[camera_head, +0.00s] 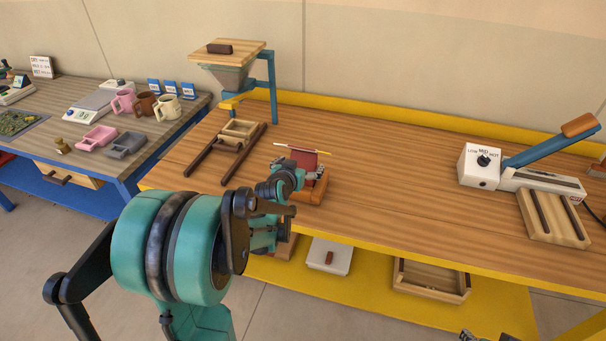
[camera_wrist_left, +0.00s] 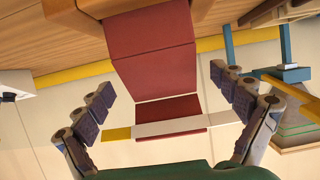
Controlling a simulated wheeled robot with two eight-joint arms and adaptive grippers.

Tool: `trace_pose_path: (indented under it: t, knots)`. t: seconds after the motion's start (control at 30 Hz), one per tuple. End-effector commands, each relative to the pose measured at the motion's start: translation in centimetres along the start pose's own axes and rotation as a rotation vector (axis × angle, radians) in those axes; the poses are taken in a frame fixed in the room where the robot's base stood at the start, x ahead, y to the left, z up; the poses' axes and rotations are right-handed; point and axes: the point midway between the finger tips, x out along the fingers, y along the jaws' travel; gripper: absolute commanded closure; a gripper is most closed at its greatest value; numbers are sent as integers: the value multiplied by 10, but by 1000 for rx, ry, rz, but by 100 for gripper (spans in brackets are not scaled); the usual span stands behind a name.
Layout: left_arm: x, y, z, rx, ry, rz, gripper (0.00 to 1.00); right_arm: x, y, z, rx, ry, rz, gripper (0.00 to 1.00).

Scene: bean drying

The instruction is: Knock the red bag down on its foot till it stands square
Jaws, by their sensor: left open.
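The red bag (camera_head: 304,158) is at the front middle of the wooden bench, above an orange-brown block (camera_head: 312,190). A thin white strip with a yellow end (camera_head: 318,151) lies across its upper part. My left gripper (camera_head: 286,180) is in front of the bag and hides part of it. In the left wrist view the red bag (camera_wrist_left: 155,50) appears between the spread fingers of my open left gripper (camera_wrist_left: 161,82), with gaps on both sides. The strip (camera_wrist_left: 168,127) crosses the bag there. The bag's foot is not clear. A small grey piece at the bottom edge may be my right gripper (camera_head: 468,335).
A wooden tray frame with dark rails (camera_head: 237,135) and a hopper stand (camera_head: 230,75) are at the left. A sealer with a blue lever (camera_head: 545,152) is at the right. Bare bench lies between the bag and the sealer. A lower yellow shelf holds bins.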

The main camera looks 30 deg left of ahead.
Motion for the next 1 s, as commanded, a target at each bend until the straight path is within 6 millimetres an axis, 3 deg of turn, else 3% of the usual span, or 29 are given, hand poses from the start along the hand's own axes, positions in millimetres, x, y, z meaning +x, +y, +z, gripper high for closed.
trace_pose_path:
  t: [0.3,0.5,0.7,1.0]
  knots:
    - [-64,0,1,-2,0,-1,4,0,0,0,0,0,0,60]
    - [-90,0,0,-2,0,-1,4,0,0,0,0,0,0,60]
    - [-100,0,1,-2,-1,0,4,0,0,0,0,0,0,60]
    - [-101,0,1,-2,0,0,4,0,0,0,0,0,0,60]
